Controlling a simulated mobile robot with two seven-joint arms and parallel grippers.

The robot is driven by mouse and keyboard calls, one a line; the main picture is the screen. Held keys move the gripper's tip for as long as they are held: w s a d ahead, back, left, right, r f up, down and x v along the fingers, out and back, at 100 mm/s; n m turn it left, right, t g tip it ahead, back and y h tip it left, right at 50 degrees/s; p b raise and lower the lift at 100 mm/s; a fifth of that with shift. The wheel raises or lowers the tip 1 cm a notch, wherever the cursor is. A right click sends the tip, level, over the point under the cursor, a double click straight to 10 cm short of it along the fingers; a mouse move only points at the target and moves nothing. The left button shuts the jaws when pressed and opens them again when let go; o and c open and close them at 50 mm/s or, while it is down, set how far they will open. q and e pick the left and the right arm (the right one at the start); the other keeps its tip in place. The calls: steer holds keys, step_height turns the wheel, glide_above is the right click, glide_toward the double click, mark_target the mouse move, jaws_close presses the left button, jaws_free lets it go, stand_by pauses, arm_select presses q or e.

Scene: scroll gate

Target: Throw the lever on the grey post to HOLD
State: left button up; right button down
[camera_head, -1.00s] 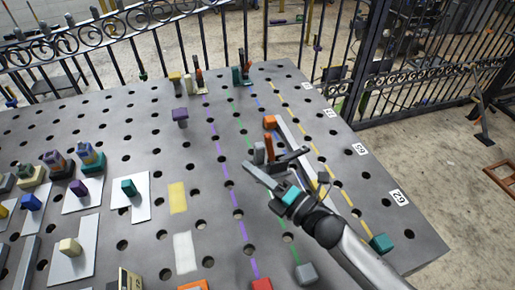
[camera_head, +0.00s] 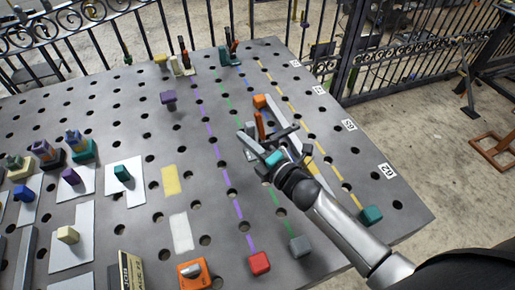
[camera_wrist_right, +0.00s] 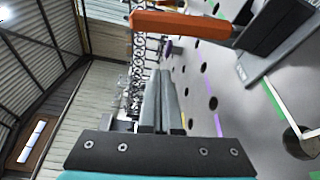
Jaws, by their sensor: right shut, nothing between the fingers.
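The grey post (camera_head: 249,128) stands on the perforated table, right of its middle. Its orange-brown lever (camera_head: 260,125) sticks up beside it. In the right wrist view the lever (camera_wrist_right: 180,22) is a large orange bar across the top, joined to a dark part of the post (camera_wrist_right: 278,22). My right gripper (camera_head: 241,136) is right by the post, its fingers on the near side. In the wrist view its fingers (camera_wrist_right: 157,78) are together and empty, below the lever in the picture. I cannot tell whether they touch it. The HOLD marking is not readable. My left gripper is not in view.
Several coloured blocks and fixtures fill the left. A dark fence (camera_head: 130,45) runs behind.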

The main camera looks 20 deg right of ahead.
mark_target(260, 127)
steer(key=d, duration=0.1)
steer(key=w+d, duration=0.1)
steer(key=d, duration=0.1)
steer(key=shift+w+d+r+p, duration=0.2)
steer(key=shift+r+p, duration=0.1)
steer(key=shift+p, duration=0.05)
steer(key=shift+d, duration=0.1)
steer(key=d+m+t+b, duration=0.1)
steer(key=d+m, duration=0.1)
steer(key=d+m+b, duration=0.1)
steer(key=d+m, duration=0.1)
steer(key=m, duration=0.1)
steer(key=shift+d+r+t+b, duration=0.15)
steer(key=shift+r+t+b, duration=0.05)
steer(key=shift+t+b, duration=0.2)
steer(key=shift+w+r, duration=0.1)
